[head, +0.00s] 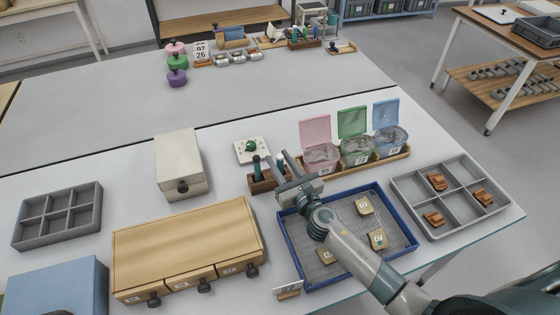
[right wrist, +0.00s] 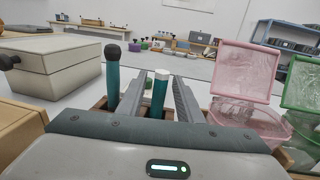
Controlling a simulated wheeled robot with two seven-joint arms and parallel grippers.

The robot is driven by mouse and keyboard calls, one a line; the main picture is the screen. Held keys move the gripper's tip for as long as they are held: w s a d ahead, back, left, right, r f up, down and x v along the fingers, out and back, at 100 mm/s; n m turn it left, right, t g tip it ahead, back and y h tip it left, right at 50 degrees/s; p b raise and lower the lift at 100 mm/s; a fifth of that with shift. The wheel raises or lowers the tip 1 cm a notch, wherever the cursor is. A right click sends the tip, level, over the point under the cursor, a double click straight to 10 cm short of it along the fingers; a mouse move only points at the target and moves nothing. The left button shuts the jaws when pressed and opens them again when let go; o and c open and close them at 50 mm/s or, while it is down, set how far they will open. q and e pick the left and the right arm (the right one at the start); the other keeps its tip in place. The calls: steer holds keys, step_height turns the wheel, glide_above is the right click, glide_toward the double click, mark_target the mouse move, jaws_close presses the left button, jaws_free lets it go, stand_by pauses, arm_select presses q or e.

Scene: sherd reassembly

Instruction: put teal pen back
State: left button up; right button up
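A brown wooden pen holder (head: 262,184) stands on the table left of the blue tray. A teal pen with a black top (right wrist: 113,75) stands upright at its left; it also shows in the head view (head: 256,165). A second teal pen with a pale top (right wrist: 159,92) is upright between the fingers of my right gripper (right wrist: 160,95). The fingers stand apart, with a gap on each side of this pen. In the head view my right gripper (head: 284,163) is at the holder's right end. The pen's lower end is hidden by the gripper body. My left gripper is not in view.
A white box (head: 179,160) and a wooden drawer unit (head: 186,245) stand to the left. Pink, green and blue lidded bins (head: 355,148) stand close on the right. A blue-rimmed tray (head: 400,215) with sherds lies under my right arm. A green-knobbed plate (head: 241,155) lies behind.

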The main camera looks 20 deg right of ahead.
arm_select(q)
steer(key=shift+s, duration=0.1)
arm_select(e)
steer(key=shift+r, duration=0.1)
